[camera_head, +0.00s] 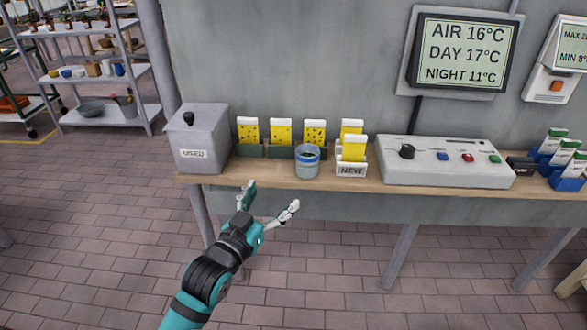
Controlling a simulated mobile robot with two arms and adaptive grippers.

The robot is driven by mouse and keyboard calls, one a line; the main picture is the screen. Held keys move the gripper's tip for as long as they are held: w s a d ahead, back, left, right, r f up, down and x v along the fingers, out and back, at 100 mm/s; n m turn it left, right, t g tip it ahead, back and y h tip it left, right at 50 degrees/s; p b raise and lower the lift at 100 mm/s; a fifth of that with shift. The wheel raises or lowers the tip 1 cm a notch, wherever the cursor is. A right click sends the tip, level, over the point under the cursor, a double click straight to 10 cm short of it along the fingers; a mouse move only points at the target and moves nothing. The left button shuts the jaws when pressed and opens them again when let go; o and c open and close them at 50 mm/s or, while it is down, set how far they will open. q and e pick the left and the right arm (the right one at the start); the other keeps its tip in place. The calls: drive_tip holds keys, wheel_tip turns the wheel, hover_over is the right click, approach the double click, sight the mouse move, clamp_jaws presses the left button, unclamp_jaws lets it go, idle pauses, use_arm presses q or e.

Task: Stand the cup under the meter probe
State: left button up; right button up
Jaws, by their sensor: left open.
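A small grey cup (307,170) with a blue rim stands upright near the front edge of the wooden shelf, left of the NEW holder. My left gripper (270,201) is open and empty, in front of and below the shelf edge, to the lower left of the cup and apart from it. A black part (520,166) sticks out at the right end of the grey control box (445,162); I cannot tell whether it is the meter probe. My right gripper is not in view.
A grey USED bin (202,140) stands at the shelf's left end. Yellow cards (281,132) stand in holders behind the cup, and the white NEW holder (351,171) is beside it. Blue-based packs (553,147) stand at the right. A temperature display (463,54) hangs above.

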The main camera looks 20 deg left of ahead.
use_arm(q)
approach(303, 163)
drive_tip(key=w, duration=0.3)
drive_tip(key=w+p, duration=0.1)
drive_tip(key=w, duration=0.3)
drive_tip(key=shift+d+f, duration=0.15)
drive_tip(key=shift+d, duration=0.05)
drive_tip(key=shift+w+d, duration=0.1)
drive_tip(key=shift+w, duration=0.45)
drive_tip(key=shift+w+p, duration=0.3)
drive_tip(key=shift+p, duration=0.05)
drive_tip(key=w, duration=0.3)
drive_tip(key=shift+w+d+p, duration=0.3)
drive_tip(key=shift+d, duration=0.1)
drive_tip(key=shift+w+f, duration=0.1)
drive_tip(key=shift+w, duration=0.3)
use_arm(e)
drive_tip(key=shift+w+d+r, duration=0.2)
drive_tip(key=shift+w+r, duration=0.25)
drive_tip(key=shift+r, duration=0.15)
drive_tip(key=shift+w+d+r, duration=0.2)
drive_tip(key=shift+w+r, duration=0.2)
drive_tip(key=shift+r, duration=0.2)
